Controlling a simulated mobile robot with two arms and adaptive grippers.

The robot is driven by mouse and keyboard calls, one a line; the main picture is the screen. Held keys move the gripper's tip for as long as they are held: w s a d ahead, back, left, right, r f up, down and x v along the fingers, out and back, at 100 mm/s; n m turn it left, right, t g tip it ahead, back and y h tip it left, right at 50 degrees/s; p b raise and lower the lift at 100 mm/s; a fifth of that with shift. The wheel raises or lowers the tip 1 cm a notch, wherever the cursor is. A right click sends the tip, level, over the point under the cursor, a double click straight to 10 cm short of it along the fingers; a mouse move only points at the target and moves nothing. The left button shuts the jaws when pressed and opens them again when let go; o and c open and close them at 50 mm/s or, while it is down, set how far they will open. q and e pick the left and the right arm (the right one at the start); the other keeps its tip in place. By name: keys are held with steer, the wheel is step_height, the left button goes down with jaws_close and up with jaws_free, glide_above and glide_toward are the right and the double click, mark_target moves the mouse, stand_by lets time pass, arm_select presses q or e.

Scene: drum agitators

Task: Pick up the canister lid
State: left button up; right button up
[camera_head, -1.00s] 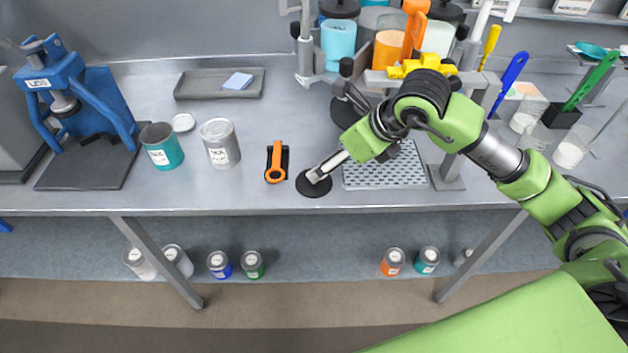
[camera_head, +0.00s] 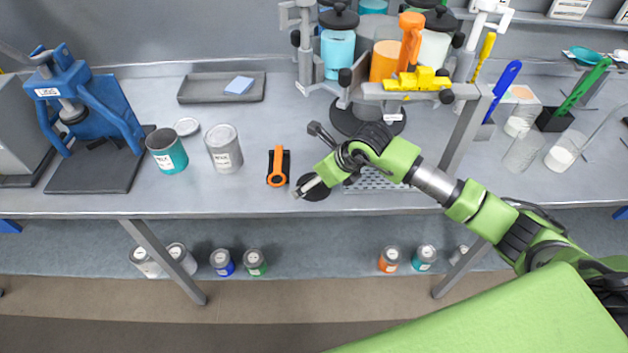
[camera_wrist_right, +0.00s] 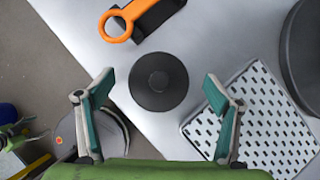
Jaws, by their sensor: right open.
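The canister lid, a round black disc (camera_head: 316,193) with a small raised centre, lies flat near the front edge of the grey workbench. In the right wrist view the lid (camera_wrist_right: 158,92) is whole and in the middle. My right gripper (camera_head: 305,187) hangs over it and covers part of it in the head view. Its two teal-padded fingers (camera_wrist_right: 158,76) are spread wide, one on each side of the lid in the picture, with nothing between them held. The height above the lid is hard to tell. My left gripper is not in view.
An orange-handled tool (camera_head: 277,168) lies just left of the lid. A perforated plate (camera_head: 375,180) is close on the right. Behind stands the agitator rack (camera_head: 465,125) with canisters. A grey can (camera_head: 223,150) and a teal can (camera_head: 167,151) stand further left.

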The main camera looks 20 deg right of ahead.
steer(key=shift+w+a+f, duration=0.2)
steer(key=shift+w+f, duration=0.05)
steer(key=shift+f, duration=0.2)
steer(key=c, duration=1)
steer(key=shift+c, duration=0.2)
